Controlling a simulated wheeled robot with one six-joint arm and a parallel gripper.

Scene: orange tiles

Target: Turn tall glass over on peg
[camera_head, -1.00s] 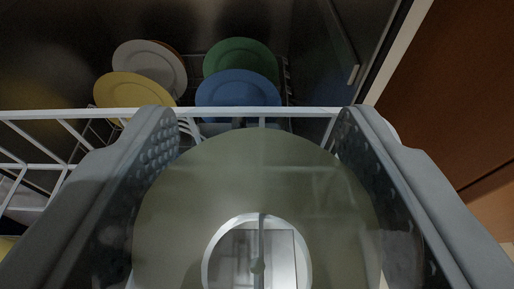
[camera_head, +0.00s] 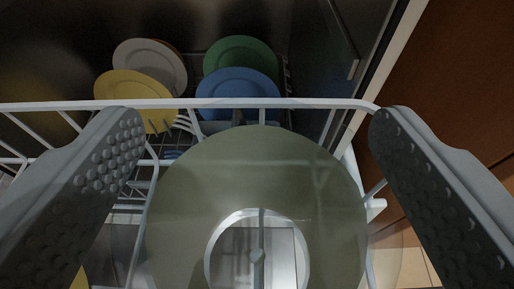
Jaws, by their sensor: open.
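The tall glass (camera_head: 255,165) is a see-through, greenish-grey round shape in the lower middle of the view. A bright ring shows at its lower part, and a thin upright peg (camera_head: 261,225) with a small knob shows within that ring. The glass seems to be over the peg, but I cannot tell how deep it sits. My gripper (camera_head: 255,125) is open, with one grey studded finger on each side of the glass. Gaps show between both fingers and the glass.
A white wire rack rail (camera_head: 200,103) crosses behind the glass. Beyond it stand a yellow plate (camera_head: 133,90), a white plate (camera_head: 150,62), a green plate (camera_head: 240,55) and a blue plate (camera_head: 237,88). A dark side wall and brown cabinet panel (camera_head: 450,70) are at right.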

